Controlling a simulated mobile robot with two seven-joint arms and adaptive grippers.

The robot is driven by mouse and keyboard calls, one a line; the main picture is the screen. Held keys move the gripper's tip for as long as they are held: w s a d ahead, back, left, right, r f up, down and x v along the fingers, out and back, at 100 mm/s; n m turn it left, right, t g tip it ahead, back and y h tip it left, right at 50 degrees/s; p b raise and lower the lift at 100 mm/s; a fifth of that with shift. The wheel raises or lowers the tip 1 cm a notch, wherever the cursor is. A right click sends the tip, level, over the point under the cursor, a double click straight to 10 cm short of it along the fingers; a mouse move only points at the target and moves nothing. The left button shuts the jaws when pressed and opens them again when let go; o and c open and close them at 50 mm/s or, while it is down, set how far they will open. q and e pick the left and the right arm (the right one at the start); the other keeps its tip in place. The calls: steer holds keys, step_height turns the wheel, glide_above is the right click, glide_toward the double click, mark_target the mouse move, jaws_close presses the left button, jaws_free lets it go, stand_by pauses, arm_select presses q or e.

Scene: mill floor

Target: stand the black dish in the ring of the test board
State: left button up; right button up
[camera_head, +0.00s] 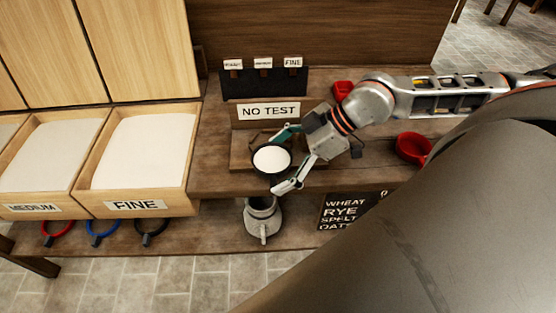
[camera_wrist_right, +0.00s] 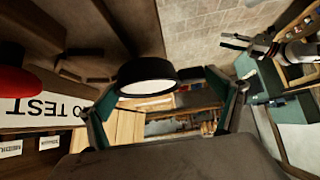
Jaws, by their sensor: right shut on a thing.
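The black dish (camera_head: 257,168) holds white flour and is between the fingers of my right gripper (camera_head: 277,162), which is shut on it. In the right wrist view the dish (camera_wrist_right: 147,71) shows as a dark round rim between the fingers (camera_wrist_right: 160,86). The dish is in front of the wooden test board (camera_head: 239,143) under the NO TEST sign (camera_head: 269,111). Whether it touches the board I cannot tell. The ring is not clearly visible; the dish and gripper may hide it. A jaw-like part, perhaps my left gripper (camera_wrist_right: 250,44), shows small in the wrist view.
Flour bins marked MEDIUM (camera_head: 12,211) and FINE (camera_head: 107,211) stand left. A red bowl (camera_head: 413,148) and a small red thing (camera_head: 343,89) are on the bench right of the board. A grey metal vessel (camera_head: 262,219) stands below the bench edge, near a blackboard (camera_head: 343,211).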

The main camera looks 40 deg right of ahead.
mark_target(271, 152)
steer(key=shift+w+d+f+b, duration=0.15)
steer(key=shift+w+d+b, duration=0.3)
steer(key=shift+w, duration=0.35)
steer(key=shift+w+d+f+b, duration=0.1)
steer(key=shift+w+d+b, duration=0.4)
steer(key=shift+w, duration=0.25)
steer(key=shift+w+d+f+b, duration=0.15)
steer(key=shift+w+d+b, duration=0.3)
steer(key=shift+w, duration=0.35)
steer(key=shift+w+d+f+b, duration=0.1)
steer(key=shift+w+d+b, duration=0.45)
steer(key=shift+w, duration=0.25)
steer(key=shift+w+d+f+b, duration=0.1)
steer(key=shift+w+d+b, duration=0.4)
steer(key=shift+w, duration=0.3)
steer(key=shift+w+f, duration=0.1)
steer(key=shift+f, duration=0.05)
arm_select(q)
steer(key=shift+w+a+f, duration=0.15)
steer(key=shift+a+f, duration=0.1)
steer(key=shift+f, duration=0.35)
steer(key=shift+w+a+f, duration=0.15)
steer(key=shift+a+f, duration=0.05)
steer(key=shift+f, duration=0.4)
steer(key=shift+w+a+f, duration=0.15)
steer(key=shift+a+f, duration=0.1)
steer(key=shift+f, duration=0.35)
arm_select(e)
steer(key=shift+f, duration=0.5)
